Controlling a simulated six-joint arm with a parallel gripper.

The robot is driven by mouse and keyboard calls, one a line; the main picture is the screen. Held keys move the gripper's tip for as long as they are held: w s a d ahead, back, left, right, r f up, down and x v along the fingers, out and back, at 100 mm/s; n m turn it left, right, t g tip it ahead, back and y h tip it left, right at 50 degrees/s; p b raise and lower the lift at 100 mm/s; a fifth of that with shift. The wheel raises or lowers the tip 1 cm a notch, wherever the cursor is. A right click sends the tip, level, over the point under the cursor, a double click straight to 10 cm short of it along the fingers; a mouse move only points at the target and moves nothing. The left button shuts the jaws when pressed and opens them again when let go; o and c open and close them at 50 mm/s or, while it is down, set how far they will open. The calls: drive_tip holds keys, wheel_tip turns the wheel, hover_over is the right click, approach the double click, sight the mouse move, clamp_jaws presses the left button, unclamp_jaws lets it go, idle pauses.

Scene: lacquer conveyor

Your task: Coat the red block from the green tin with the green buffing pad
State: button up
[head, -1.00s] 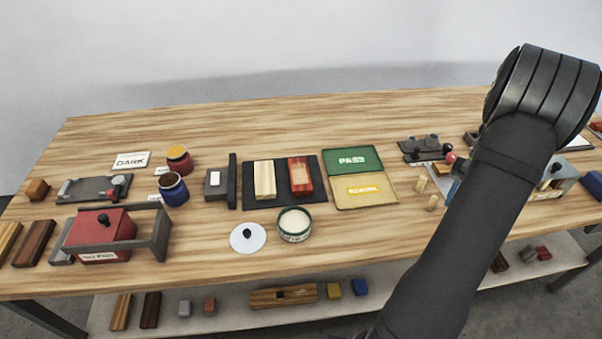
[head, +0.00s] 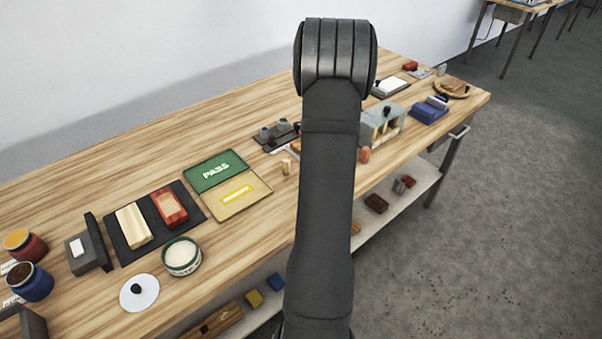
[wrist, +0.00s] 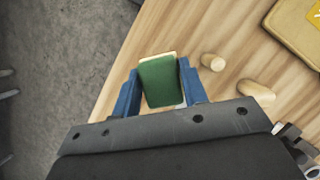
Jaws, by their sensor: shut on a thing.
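The red block (head: 169,206) lies on a dark mat (head: 195,206) beside a pale wood block. Its top shows a lighter patch. The open green tin (head: 181,257) stands in front of the mat, filled with a pale substance. Its white lid (head: 139,292) with a black knob lies on the table to its left. In the wrist view my gripper (wrist: 160,91) has its blue fingers shut on the green buffing pad (wrist: 159,80), which has a pale edge. In the head view my arm hides the gripper and the pad.
A pale wood block (head: 133,225) shares the mat. Pale pegs (wrist: 256,91) stand near my gripper in the wrist view. The table's back strip is clear.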

idle(0.3)
drive_tip(key=s+a+r+m+y, duration=0.1)
drive_tip(key=a+r+m, duration=0.1)
drive_tip(key=a, duration=0.8)
drive_tip(key=s+a+r+m+y, duration=0.1)
drive_tip(key=a+r+m, duration=0.1)
drive_tip(key=a, duration=0.9)
drive_tip(key=s+a+r+m, duration=0.1)
drive_tip(key=s+a+m, duration=0.15)
drive_tip(key=a, duration=0.55)
drive_tip(key=s+a+r+m+t+y, duration=0.1)
drive_tip(key=s+a, duration=0.3)
drive_tip(key=a, duration=0.3)
drive_tip(key=s+a+r+m, duration=0.15)
drive_tip(key=s+a, duration=0.25)
drive_tip(key=a, duration=0.4)
drive_tip(key=shift+d+f, duration=0.1)
drive_tip(key=shift+f, duration=3.55)
drive_tip(key=shift+w+a+f, duration=0.15)
drive_tip(key=shift+f, duration=0.25)
drive_tip(key=shift+w+a+f, duration=0.1)
drive_tip(key=shift+f, duration=0.25)
drive_tip(key=shift+w+a, duration=1.2)
drive_tip(key=shift+w, duration=0.05)
drive_tip(key=s+d, duration=0.3)
wheel_tip(320, 180, up, 8)
